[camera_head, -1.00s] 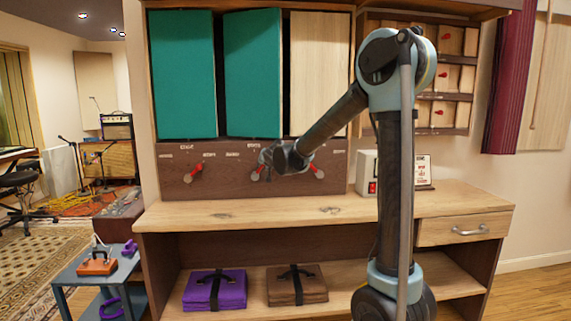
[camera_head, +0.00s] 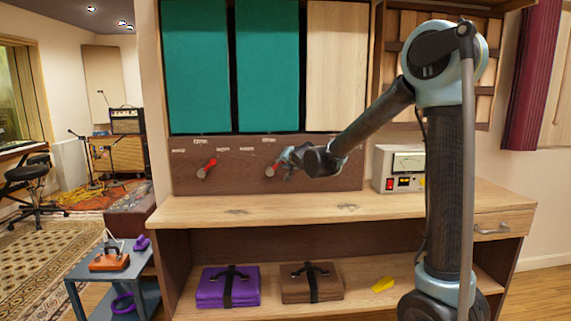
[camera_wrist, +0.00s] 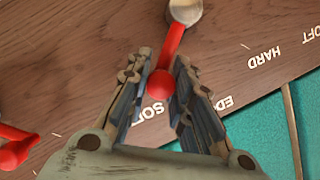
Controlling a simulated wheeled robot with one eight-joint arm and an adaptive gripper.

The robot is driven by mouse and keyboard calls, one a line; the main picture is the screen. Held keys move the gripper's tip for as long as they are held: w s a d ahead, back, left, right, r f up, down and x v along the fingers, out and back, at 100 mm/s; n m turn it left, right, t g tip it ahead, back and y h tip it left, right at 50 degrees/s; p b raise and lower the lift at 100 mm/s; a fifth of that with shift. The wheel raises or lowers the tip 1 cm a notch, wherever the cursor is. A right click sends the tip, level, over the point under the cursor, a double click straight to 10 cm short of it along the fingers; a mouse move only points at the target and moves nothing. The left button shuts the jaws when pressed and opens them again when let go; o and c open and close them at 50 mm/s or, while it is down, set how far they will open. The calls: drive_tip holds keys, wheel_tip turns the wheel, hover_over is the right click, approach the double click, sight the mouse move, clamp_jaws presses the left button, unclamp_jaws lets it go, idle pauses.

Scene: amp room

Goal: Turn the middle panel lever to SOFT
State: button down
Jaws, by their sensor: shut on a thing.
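The dark wood lever board (camera_head: 235,182) sits under the panels and carries red levers. The middle lever (camera_head: 272,170) is partly hidden by my gripper (camera_head: 285,162). In the wrist view, my gripper (camera_wrist: 161,60) is closed about the red arm of the middle lever (camera_wrist: 175,42), with its ball end between the fingers. The lever slants from its pale pivot towards a partly covered SOFT label (camera_wrist: 153,111); part of an EDGE label (camera_wrist: 225,103) also shows. The left lever (camera_head: 207,168) tilts up and right. The right lever is hidden by my arm, but shows in the wrist view (camera_wrist: 15,150).
Two teal panels (camera_head: 268,70) and a pale wood panel (camera_head: 336,70) hang above the board. The bench top (camera_head: 240,213) is mostly clear; a device with a meter (camera_head: 400,168) stands at its right. Purple (camera_head: 228,287) and brown (camera_head: 312,283) folded bundles lie on the shelf.

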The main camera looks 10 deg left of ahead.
drive_tip(key=shift+w+d, duration=0.1)
drive_tip(key=shift+d, duration=0.05)
drive_tip(key=c, duration=1.4)
unclamp_jaws()
drive_tip(key=shift+f, duration=0.1)
drive_tip(key=v, duration=1.2)
drive_tip(key=shift+f, duration=0.1)
